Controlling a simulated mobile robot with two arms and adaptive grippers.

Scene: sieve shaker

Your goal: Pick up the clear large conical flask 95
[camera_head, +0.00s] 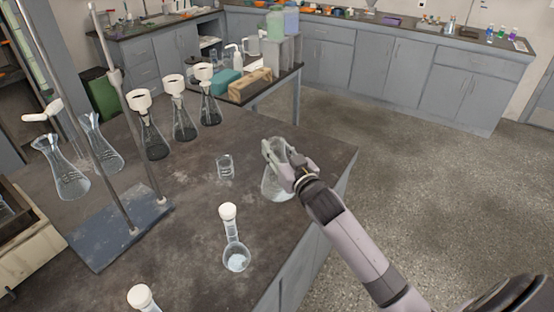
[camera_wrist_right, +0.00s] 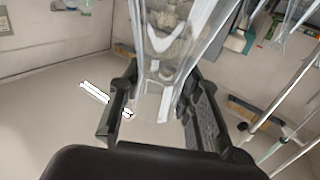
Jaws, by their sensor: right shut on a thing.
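The clear large conical flask (camera_head: 277,188) is at the right edge of the dark bench, upright or nearly so. My right gripper (camera_head: 287,158) is shut around its upper part, coming in from the right. I cannot tell whether the flask's base touches the bench. In the right wrist view, the clear glass of the flask (camera_wrist_right: 168,72) runs between the two black fingers of the right gripper (camera_wrist_right: 158,108). The fingers hide part of the neck. My left gripper is not in view.
A small beaker (camera_head: 224,167) stands left of the held flask. A round-bottomed flask with a white stopper (camera_head: 236,257) stands nearer. Several conical flasks with white funnels (camera_head: 182,122) stand behind left, near a stand (camera_head: 118,222). Open floor lies to the right.

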